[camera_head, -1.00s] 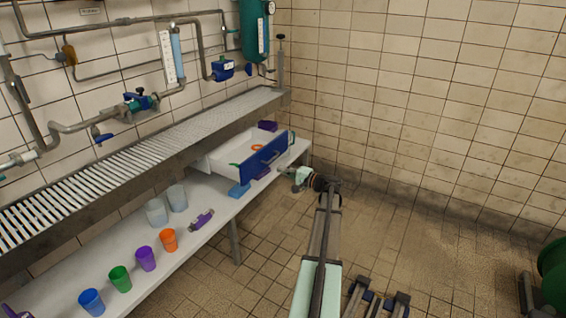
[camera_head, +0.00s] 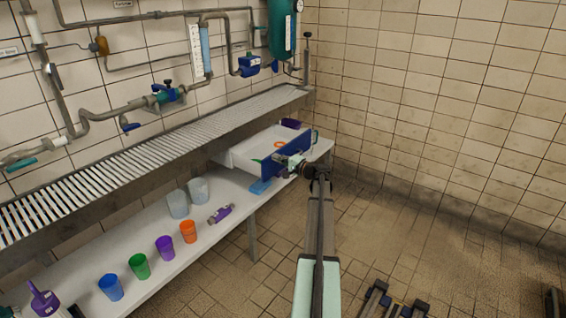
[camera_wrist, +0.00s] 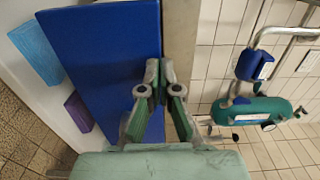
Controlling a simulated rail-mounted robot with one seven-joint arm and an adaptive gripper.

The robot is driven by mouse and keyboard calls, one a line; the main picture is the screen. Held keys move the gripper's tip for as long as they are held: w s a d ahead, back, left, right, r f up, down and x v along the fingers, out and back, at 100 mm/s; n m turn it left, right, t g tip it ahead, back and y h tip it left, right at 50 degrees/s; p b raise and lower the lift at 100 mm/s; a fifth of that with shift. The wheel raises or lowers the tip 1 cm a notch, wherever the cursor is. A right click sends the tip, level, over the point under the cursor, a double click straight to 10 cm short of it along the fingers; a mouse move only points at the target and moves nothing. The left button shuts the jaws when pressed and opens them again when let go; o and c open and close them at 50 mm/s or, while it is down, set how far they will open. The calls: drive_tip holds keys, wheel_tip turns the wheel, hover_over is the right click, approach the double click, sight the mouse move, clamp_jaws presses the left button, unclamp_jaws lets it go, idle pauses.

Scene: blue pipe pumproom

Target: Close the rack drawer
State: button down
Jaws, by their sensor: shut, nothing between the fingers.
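The rack drawer is a white tray (camera_head: 250,151) with a blue front panel (camera_head: 296,148). It stands pulled out below the grated shelf, with small orange and green items inside. My gripper (camera_head: 283,161) is at the outer face of the blue front, with its fingers shut and empty. In the wrist view the blue front panel (camera_wrist: 105,50) fills the left middle, and my gripper's fingertips (camera_wrist: 160,70) lie at its right edge. I cannot tell whether they touch it. My gripper hides part of the front in the head view.
Pipes and valves line the wall. The tiled floor right of my arm is mostly clear.

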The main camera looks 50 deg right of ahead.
drive_tip(key=shift+w, duration=0.15)
drive_tip(key=w, duration=0.6)
drive_tip(key=w+a+b, duration=0.1)
drive_tip(key=w, duration=0.5)
drive_tip(key=w+b, duration=0.1)
drive_tip(key=w, duration=0.5)
drive_tip(key=shift+w+a, duration=0.1)
drive_tip(key=shift+a, duration=0.05)
drive_tip(key=shift+w, duration=0.4)
drive_tip(key=shift+w+r, duration=0.15)
